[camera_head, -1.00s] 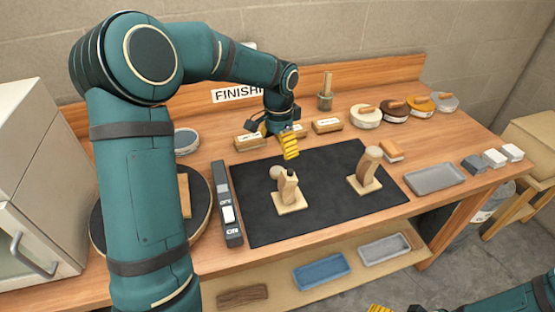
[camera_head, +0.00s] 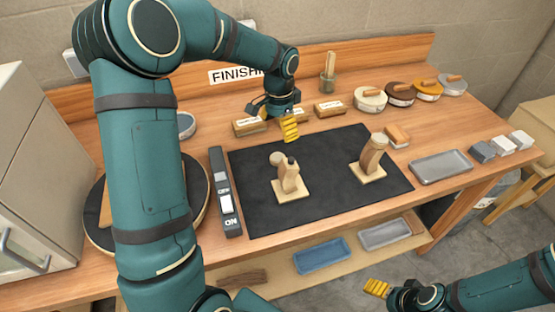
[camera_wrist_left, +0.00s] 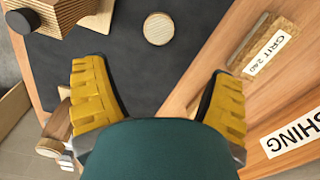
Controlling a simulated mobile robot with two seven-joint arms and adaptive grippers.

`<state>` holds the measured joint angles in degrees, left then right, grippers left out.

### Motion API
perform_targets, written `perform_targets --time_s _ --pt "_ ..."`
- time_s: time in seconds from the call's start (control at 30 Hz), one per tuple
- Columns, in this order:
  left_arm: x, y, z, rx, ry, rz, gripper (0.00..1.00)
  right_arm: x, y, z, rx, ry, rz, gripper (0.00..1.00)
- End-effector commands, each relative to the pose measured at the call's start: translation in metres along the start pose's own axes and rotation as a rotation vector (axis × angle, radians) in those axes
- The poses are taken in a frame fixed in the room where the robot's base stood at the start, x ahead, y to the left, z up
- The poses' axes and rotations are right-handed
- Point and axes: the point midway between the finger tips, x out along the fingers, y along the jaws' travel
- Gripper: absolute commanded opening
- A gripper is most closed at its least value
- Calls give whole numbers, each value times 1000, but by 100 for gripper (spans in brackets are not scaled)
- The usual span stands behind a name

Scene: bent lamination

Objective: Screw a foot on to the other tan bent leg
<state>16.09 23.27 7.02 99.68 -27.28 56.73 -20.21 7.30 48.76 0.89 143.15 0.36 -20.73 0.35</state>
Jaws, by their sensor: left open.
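The left bent leg (camera_head: 290,179) stands on a tan base on the black mat, with a dark tip. It shows at the upper left of the left wrist view (camera_wrist_left: 65,14). A round tan foot (camera_wrist_left: 158,29) shows on the mat apart from it; in the head view a tan round piece (camera_head: 276,158) shows beside that leg's top. The right bent leg (camera_head: 369,161) has a round tan piece on top. My left gripper (camera_head: 289,128) is open and empty over the mat's back edge, behind the left leg. My right gripper (camera_head: 377,287) is low at the front; its jaw gap is unclear.
The black mat (camera_head: 320,200) has bare room between the legs. Labelled sanding blocks (camera_head: 330,110) lie behind it. Several lidded tins (camera_head: 398,93) stand at the back right.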

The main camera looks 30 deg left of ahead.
Motion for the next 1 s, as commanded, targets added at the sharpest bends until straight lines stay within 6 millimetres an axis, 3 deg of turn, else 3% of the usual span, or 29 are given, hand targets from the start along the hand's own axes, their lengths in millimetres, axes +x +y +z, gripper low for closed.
perform_targets --time_s 0.1,0.3,0.77,1.0 --pt "27 0 1 -1 -5 3 84 5 2 2 -1 -4 0 77" --pt "54 1 1 0 -3 2 84 8 3 4 -3 -8 -1 77" --pt "60 0 1 -1 -1 1 84 9 3 4 -3 -9 -1 77" --pt "86 3 5 -1 -3 3 84 14 5 6 -4 -13 -1 77"
